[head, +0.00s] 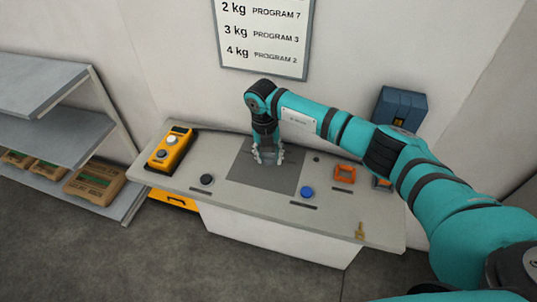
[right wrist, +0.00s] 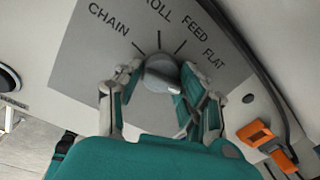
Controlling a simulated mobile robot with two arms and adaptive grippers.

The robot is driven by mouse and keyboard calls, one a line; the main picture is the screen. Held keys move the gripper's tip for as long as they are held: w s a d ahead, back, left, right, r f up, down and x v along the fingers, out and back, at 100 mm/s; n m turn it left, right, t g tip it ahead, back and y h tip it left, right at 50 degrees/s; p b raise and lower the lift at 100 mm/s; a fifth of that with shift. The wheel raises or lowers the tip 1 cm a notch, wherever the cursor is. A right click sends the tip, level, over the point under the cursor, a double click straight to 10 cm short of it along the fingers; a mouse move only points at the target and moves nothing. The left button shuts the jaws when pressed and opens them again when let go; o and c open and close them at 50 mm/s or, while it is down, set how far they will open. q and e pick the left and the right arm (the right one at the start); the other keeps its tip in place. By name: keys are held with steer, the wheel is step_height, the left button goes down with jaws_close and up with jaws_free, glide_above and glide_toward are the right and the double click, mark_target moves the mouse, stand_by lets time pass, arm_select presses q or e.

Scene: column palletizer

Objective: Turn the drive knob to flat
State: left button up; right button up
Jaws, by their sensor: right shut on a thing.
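The drive knob (right wrist: 161,72) is a round grey knob on a dark grey panel plate (right wrist: 90,50), marked CHAIN, ROLL, FEED and FLAT, with tick lines around the knob. My right gripper (right wrist: 162,88) has its fingers on both sides of the knob and is shut on it. In the head view my right gripper (head: 268,157) points down onto the grey plate and hides the knob there. I cannot tell which mark the knob points at. My left gripper is not in view.
The console top (head: 330,222) carries a black button (head: 207,179), a blue button (head: 307,192), an orange frame-like part (head: 344,174) and a yellow control box (head: 170,149). A blue box (head: 402,107) stands at the back right. Shelves (head: 50,130) stand left.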

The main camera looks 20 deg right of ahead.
steer(key=shift+f+n+b, duration=0.1)
steer(key=shift+n+b, duration=0.3)
steer(key=shift+b, duration=0.1)
steer(key=n+b, duration=0.3)
steer(key=b, duration=0.1)
steer(key=shift+f+n, duration=0.1)
steer(key=shift+n, duration=0.2)
steer(key=n+b, duration=0.2)
steer(key=shift+t+b, duration=0.3)
steer(key=shift+b, duration=0.1)
steer(key=shift+r+n+b, duration=0.2)
steer(key=shift+n+b, duration=0.15)
steer(key=shift+n, duration=0.25)
steer(key=o, duration=1.1)
steer(key=shift+o, duration=0.2)
